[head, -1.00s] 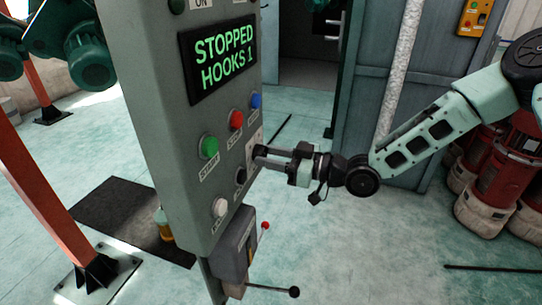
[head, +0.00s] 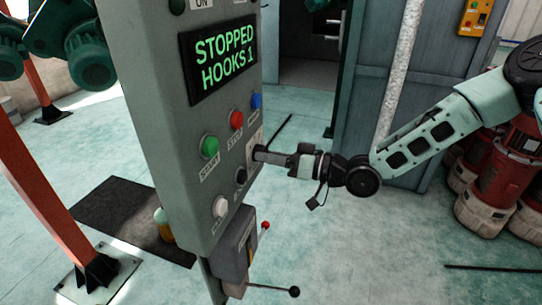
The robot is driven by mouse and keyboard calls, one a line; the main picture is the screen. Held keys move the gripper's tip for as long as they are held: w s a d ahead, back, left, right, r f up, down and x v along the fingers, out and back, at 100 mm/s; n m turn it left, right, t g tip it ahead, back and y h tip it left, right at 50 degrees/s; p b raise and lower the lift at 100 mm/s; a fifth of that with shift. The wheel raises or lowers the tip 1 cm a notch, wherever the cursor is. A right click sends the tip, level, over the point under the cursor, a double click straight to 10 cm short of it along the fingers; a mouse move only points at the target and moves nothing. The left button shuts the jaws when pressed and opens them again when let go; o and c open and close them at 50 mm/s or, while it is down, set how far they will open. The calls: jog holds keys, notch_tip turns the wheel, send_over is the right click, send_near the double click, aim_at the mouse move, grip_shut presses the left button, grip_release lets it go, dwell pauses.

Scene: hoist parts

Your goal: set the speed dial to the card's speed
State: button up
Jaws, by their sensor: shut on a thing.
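The grey control panel (head: 165,110) stands upright at the left of the head view. My gripper (head: 258,154) reaches in from the right, level with the panel's right edge. Its fingers are shut on what seems to be the speed dial, which they hide. A pale marked plate (head: 255,138) shows just above the fingertips, too small to read. The dial's setting cannot be seen. I cannot make out a speed card.
Green START (head: 209,146), red STOP (head: 236,120) and blue (head: 256,101) buttons sit close to the gripper. A black knob (head: 241,176) and white button (head: 220,206) are below. A lever with a black ball (head: 293,292) sticks out low.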

jog(key=shift+m, duration=1.2)
jog(key=o, duration=1)
jog(key=b+v, duration=0.3)
jog(key=v, duration=1.4)
jog(key=shift+d+b, duration=0.25)
jog(key=shift+b, duration=0.05)
jog(key=shift+s, duration=0.1)
